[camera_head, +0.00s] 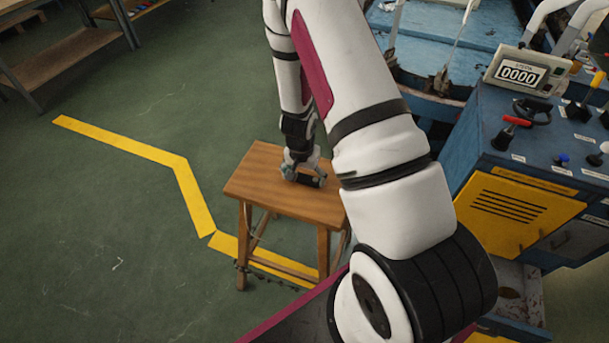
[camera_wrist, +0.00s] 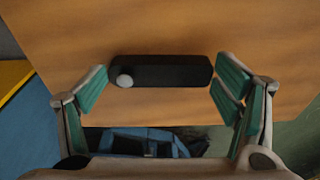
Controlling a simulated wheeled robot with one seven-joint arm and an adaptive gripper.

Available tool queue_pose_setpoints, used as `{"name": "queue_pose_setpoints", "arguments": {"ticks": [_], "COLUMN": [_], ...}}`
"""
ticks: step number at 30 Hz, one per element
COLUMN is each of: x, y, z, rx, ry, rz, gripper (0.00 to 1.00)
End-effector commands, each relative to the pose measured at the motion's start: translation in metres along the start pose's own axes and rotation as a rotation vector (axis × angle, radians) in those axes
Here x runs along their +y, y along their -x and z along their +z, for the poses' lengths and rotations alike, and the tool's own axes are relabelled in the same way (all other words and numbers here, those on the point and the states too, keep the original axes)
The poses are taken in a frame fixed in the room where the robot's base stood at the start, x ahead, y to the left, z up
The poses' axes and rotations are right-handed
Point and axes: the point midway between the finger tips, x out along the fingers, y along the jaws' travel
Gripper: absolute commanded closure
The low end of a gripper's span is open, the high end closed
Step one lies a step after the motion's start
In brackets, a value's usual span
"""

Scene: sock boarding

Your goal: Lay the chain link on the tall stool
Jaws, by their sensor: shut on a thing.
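The chain link (camera_wrist: 165,71) is a black, round-ended bar with a pale round pin near its left end. My gripper (camera_wrist: 160,85) has its green-padded fingers at the two ends of the link and is shut on it. In the head view my gripper (camera_head: 303,170) is low over the seat of the wooden stool (camera_head: 258,181), right of the seat's middle. The seat also fills much of the wrist view (camera_wrist: 200,25). The link lies flat, at or just above the seat; I cannot tell if it touches. My arm hides the stool's right side.
A blue control cabinet (camera_head: 500,130) with a counter display (camera_head: 523,73) and knobs stands to the right. A workbench (camera_head: 70,55) is at the far left. Yellow floor tape (camera_head: 130,142) runs left of the stool, over open green floor.

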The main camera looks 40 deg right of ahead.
Motion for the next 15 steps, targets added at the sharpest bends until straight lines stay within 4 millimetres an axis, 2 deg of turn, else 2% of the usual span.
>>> {"name": "queue_pose_setpoints", "arguments": {"ticks": [2, 3, 5, 15], "x": [0.0001, 0.0002, 0.0003, 0.0003], "y": [-0.0028, -0.003, -0.0026, -0.0021], "z": [0.0004, 0.0007, 0.0007, 0.0006], "rx": [-0.001, -0.001, -0.001, -0.001], "ry": [-0.001, -0.001, -0.001, 0.0], "rz": [0.0, 0.001, 0.001, 0.0], "gripper": [0.53, 0.13, 0.0, 0.0]}}
